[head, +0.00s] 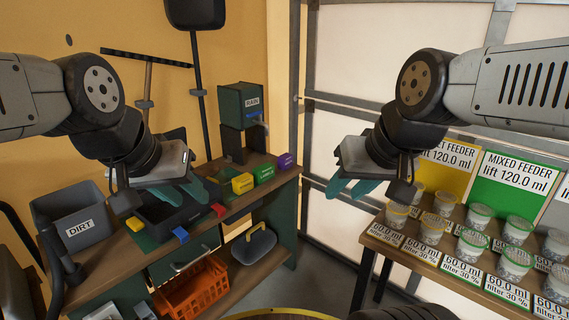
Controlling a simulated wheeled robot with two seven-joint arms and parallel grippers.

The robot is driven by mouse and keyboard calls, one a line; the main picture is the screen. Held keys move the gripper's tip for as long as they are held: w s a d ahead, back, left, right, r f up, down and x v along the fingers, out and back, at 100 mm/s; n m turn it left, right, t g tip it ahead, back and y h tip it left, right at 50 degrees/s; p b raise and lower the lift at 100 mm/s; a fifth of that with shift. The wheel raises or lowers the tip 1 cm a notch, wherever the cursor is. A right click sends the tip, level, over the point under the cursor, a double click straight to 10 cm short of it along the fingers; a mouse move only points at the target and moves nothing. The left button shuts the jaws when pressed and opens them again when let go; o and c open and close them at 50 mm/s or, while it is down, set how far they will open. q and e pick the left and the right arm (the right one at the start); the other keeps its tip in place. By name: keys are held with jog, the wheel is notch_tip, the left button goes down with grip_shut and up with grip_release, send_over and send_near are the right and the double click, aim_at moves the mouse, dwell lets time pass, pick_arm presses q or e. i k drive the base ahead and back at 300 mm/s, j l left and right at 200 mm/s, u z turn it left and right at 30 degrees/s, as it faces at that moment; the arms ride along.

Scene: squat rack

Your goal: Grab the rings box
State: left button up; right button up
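No box with a readable "rings" label shows, so I cannot tell which one is the rings box. Small yellow (242,184), green (265,173) and purple (286,161) boxes stand in a row on the wooden bench at centre left; their labels are too small to read. My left gripper (178,194) hangs over the bench, left of these boxes, its teal fingers apart and nothing between them. My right gripper (350,188) hangs in the air between the bench and the right table, fingers apart and empty.
A grey bin labelled DIRT (72,215) and a dark tray (165,215) are on the bench. A dark green labelled box (240,104) stands at its back. An orange crate (192,290) sits below. Several cups line the right table (405,250). Floor shows between.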

aim_at(284, 161)
jog(key=i+u, duration=0.1)
jog(key=i, duration=0.65)
jog(key=i+u, duration=0.15)
jog(key=i, duration=0.55)
jog(key=l, duration=0.1)
